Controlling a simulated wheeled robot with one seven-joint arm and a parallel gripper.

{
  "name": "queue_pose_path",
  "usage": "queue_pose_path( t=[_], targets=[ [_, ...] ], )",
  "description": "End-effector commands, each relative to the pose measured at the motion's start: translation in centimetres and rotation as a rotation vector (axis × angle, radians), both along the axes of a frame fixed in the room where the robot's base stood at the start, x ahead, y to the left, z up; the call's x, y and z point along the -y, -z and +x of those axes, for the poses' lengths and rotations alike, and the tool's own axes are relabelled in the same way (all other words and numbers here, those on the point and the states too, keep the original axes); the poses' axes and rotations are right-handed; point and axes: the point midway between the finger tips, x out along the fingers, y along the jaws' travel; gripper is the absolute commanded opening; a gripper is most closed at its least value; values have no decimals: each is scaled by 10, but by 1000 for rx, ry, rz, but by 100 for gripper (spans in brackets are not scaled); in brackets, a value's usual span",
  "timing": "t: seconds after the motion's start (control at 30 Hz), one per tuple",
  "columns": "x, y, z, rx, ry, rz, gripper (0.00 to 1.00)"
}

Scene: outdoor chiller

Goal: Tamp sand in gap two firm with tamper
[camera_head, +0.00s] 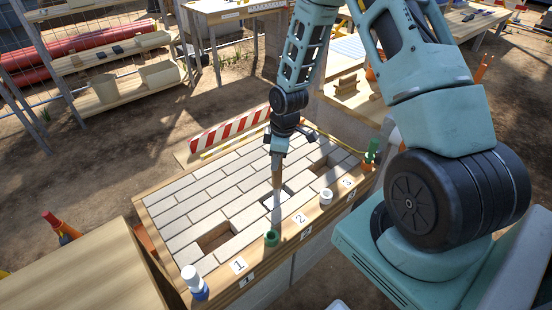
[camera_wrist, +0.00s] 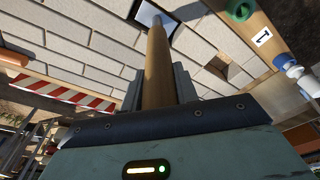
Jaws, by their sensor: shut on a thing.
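My gripper (camera_head: 279,150) is shut on the tamper's wooden handle (camera_head: 277,176); its fingers (camera_wrist: 160,78) flank the handle in the wrist view. The tamper stands nearly upright, with its pale lower end (camera_head: 276,213) over gap two (camera_head: 287,194). This gap, behind label 2, looks whitish inside. In the wrist view the handle (camera_wrist: 158,60) runs down to a pale square (camera_wrist: 146,14) with a dark edge; I cannot tell whether the foot touches the sand.
The paved panel (camera_head: 185,210) has a wooden frame. Along its front edge stand a white-and-blue bottle (camera_head: 194,282), a green cup (camera_head: 271,238), a white item (camera_head: 326,197) and a green item (camera_head: 371,152). A striped barrier (camera_head: 228,129) lies behind. A wooden table (camera_head: 85,265) stands left.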

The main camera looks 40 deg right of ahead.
Motion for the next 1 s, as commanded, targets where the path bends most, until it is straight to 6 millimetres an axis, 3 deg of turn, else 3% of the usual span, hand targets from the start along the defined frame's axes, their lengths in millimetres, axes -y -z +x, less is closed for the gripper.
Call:
queue_pose_path(
  t=[0.03, 0.1, 0.47, 0.67, 0.83, 1.0],
  targets=[
    [0, -13, 1, 4, 0, -1, 0],
    [0, -18, 1, 4, 0, -1, 0],
    [0, -18, 1, 3, 0, 0, 0],
    [0, 5, 1, 1, 0, 0, 0],
    [0, 40, 1, 2, -1, -1, 0],
    [0, 29, 1, 4, -1, -1, 0]
  ],
)
